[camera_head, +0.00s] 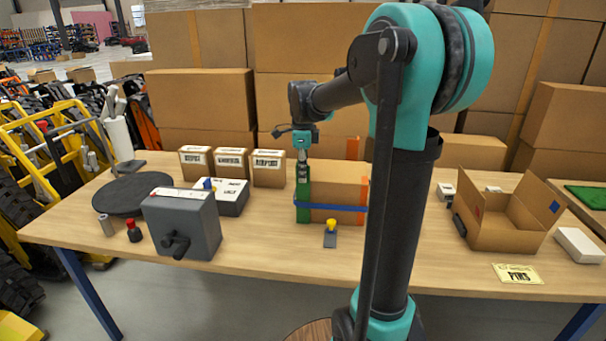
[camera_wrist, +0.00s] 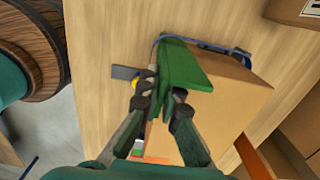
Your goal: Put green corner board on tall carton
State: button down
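The green corner board (camera_head: 303,200) stands upright along the left front vertical edge of the tall carton (camera_head: 338,180). In the wrist view the green corner board (camera_wrist: 185,65) lies between the two fingers and runs away from them. The carton's top (camera_wrist: 225,95) shows beside it. My gripper (camera_head: 303,150) is at the board's upper end, pointing down. In the wrist view my gripper (camera_wrist: 165,88) appears shut on the board, with a finger on either side. A blue strap (camera_head: 335,207) runs round the carton's lower part and seems to cross the board.
A yellow-topped buckle or tool (camera_head: 331,232) lies before the carton. Three small labelled boxes (camera_head: 231,163), a white box (camera_head: 230,196) and a grey crank machine (camera_head: 182,224) stand left. An open carton (camera_head: 505,215) stands right. Large cartons fill the back.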

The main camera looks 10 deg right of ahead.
jog(key=shift+f, duration=0.2)
jog(key=c, duration=2)
grip_release()
jog(key=shift+s+f, duration=0.1)
jog(key=shift+f, duration=0.05)
notch_tip(320, 180, up, 13)
jog(key=shift+f, duration=0.1)
